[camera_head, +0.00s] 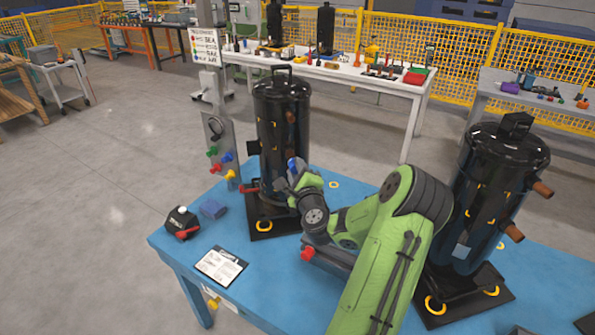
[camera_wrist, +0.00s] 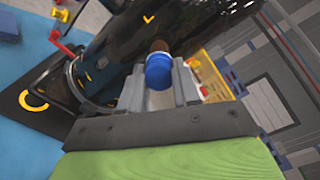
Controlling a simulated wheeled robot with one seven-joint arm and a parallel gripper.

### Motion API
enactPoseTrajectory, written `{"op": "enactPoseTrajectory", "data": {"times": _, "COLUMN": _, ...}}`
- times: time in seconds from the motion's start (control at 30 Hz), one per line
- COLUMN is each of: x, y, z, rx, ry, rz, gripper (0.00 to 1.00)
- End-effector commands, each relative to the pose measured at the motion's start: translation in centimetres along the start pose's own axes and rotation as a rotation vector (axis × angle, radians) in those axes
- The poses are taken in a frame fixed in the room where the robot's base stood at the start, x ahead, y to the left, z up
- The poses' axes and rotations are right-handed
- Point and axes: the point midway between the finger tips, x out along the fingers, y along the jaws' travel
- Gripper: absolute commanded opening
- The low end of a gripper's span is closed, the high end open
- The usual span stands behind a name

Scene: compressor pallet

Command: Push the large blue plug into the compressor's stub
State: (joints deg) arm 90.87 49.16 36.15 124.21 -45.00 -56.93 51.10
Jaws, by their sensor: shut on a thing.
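The large blue plug (camera_head: 292,165) is between the fingertips of my gripper (camera_head: 287,178), beside the left black compressor (camera_head: 270,103). In the wrist view the blue plug (camera_wrist: 158,72) sits between the two grey fingers of my gripper (camera_wrist: 160,82), which are shut on it. A copper-brown stub (camera_wrist: 160,46) of the black compressor (camera_wrist: 122,40) shows just beyond the plug, roughly in line with it. The plug looks to be at the stub's end; I cannot tell how far in it is. Another copper stub (camera_head: 291,117) shows higher on that compressor.
A second black compressor (camera_head: 497,185) with two copper stubs stands right of my arm. A post with coloured plugs (camera_head: 219,150) stands at the blue table's (camera_head: 252,278) far edge. A black and red item (camera_head: 181,223), a blue block (camera_head: 213,209) and a paper sheet (camera_head: 221,266) lie left.

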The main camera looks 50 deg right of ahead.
Motion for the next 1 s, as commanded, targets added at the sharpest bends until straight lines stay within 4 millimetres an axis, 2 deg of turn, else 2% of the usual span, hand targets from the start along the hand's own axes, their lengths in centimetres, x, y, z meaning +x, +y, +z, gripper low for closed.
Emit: {"op": "enactPoseTrajectory", "data": {"times": 1.0, "x": 1.5, "y": 0.0, "z": 0.0, "rx": 0.0, "ry": 0.001, "rz": 0.0, "gripper": 0.0}}
